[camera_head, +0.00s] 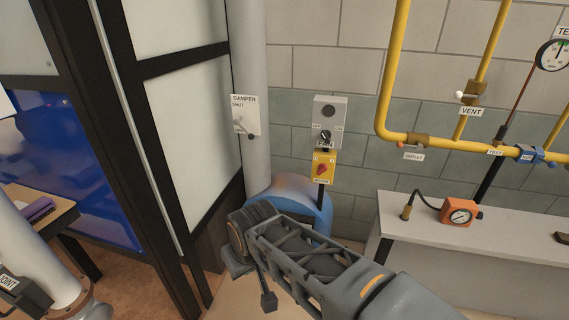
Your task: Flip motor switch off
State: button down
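A grey control box (342,108) is on the block wall in the middle. It has a dark round part at the top and a black rotary knob (325,137) below, with small labels too fine to read. Under it is a yellow plate (331,160) with a red rotary switch (321,171). I cannot read which switch is marked motor, nor its position. My arm reaches in from the lower right. Its dark end (240,238) is below and left of both switches, apart from them. I cannot make out my gripper's fingers or whether they hold anything.
A blue rounded housing (314,205) stands behind my arm, below the switches. A damper lever plate (244,115) is on the pipe at left. Yellow pipes (386,90) with valves run at right, above a grey ledge (420,222) bearing an orange gauge (460,213).

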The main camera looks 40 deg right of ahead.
aim_at(322, 167)
jog(key=z, duration=0.15)
jog(key=i, duration=0.65)
jog(key=z, duration=0.85)
jog(key=i, duration=0.3)
jog(key=z, duration=0.3)
